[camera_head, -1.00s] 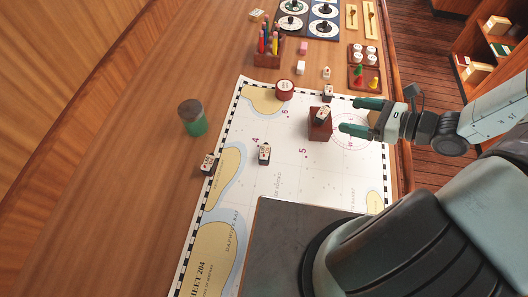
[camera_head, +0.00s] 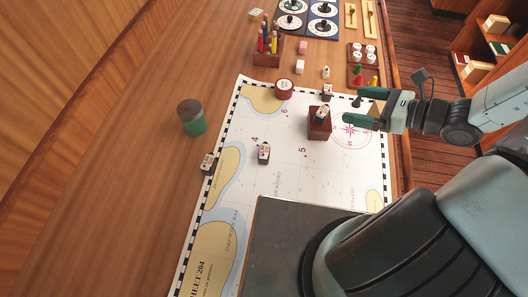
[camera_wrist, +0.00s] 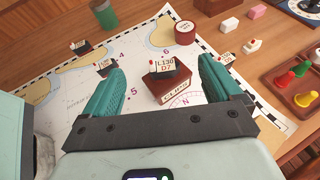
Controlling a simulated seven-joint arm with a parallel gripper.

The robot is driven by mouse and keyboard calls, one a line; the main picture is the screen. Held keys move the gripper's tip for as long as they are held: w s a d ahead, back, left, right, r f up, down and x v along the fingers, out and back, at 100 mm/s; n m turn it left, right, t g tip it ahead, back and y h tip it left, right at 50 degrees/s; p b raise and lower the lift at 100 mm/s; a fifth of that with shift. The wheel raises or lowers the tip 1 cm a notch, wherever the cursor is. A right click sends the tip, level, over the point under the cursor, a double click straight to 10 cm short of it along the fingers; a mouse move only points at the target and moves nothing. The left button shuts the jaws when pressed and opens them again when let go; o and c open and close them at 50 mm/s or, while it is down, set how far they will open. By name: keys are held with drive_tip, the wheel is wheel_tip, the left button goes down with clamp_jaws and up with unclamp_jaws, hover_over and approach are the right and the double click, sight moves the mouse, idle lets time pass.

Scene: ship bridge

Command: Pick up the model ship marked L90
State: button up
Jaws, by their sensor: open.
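Several small model ships with white labels stand about the chart. One ship (camera_wrist: 168,66), marked L130 D7, sits on a dark red box (camera_wrist: 172,88) and also shows in the head view (camera_head: 322,112). Two dark-hulled ships stand at the chart's left side (camera_head: 208,162) and left middle (camera_head: 264,152); another stands near the far right edge (camera_head: 327,91). Their labels are too small to read, so I cannot tell which is L90. My gripper (camera_head: 354,107) is open and empty, right of the box. In the wrist view its fingers (camera_wrist: 163,72) frame the box, apart from it.
A green jar (camera_head: 192,119) stands left of the chart (camera_head: 285,185). A red round tin (camera_head: 284,88), a pencil holder (camera_head: 268,57), small blocks and a tray of coloured pawns (camera_head: 362,76) stand at the far side.

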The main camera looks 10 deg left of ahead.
drive_tip(key=s+a+r+n+g+y, duration=0.1)
drive_tip(key=s+a+n+g, duration=0.6)
drive_tip(key=a, duration=0.5)
drive_tip(key=m+t, duration=0.1)
drive_tip(key=m, duration=0.1)
approach(268, 150)
drive_tip(key=shift+a+f, duration=0.2)
drive_tip(key=shift+f, duration=0.05)
drive_tip(key=x, duration=1)
drive_tip(key=shift+s+a, duration=0.15)
drive_tip(key=shift+a, duration=0.15)
drive_tip(key=c, duration=1)
drive_tip(key=shift+c, duration=0.2)
